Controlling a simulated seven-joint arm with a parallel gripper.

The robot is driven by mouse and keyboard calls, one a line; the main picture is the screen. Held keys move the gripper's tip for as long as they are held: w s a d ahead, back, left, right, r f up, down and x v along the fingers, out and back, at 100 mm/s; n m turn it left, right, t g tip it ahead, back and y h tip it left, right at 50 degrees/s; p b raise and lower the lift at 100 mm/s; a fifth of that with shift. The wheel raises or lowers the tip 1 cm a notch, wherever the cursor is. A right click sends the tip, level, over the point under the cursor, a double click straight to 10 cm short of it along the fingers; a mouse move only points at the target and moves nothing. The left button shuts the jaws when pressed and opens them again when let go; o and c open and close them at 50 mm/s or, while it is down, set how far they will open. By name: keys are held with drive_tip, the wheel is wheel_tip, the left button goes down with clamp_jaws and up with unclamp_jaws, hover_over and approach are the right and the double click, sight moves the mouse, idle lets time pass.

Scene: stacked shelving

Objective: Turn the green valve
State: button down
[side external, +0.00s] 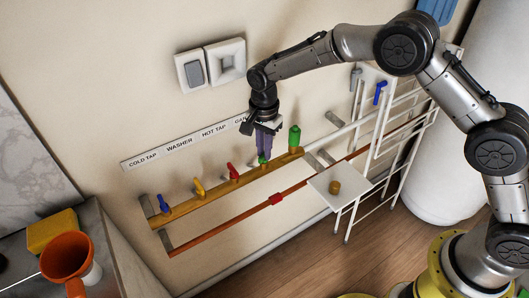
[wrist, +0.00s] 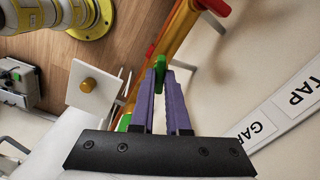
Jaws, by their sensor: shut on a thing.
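The green valve (side external: 263,159) sits on the yellow pipe (side external: 213,197), right of the blue, yellow and red valves. My gripper (side external: 263,152) comes down on it from above, with its purple fingers shut on the handle. In the wrist view my gripper (wrist: 160,72) has its fingertips on either side of the green valve handle (wrist: 160,65). The fingers hide part of the handle and its stem.
A blue valve (side external: 163,204), yellow valve (side external: 199,188) and red valve (side external: 233,172) stand left along the pipe. A green bottle-shaped piece (side external: 295,135) is close on the right. A white shelf (side external: 326,201) and wire rack (side external: 389,140) stand further right.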

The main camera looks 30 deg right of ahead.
drive_tip(key=shift+n, duration=1.6)
drive_tip(key=n, duration=0.3)
drive_tip(key=shift+n, duration=1.8)
drive_tip(key=shift+r+n, duration=0.1)
drive_tip(key=shift+n, duration=1.5)
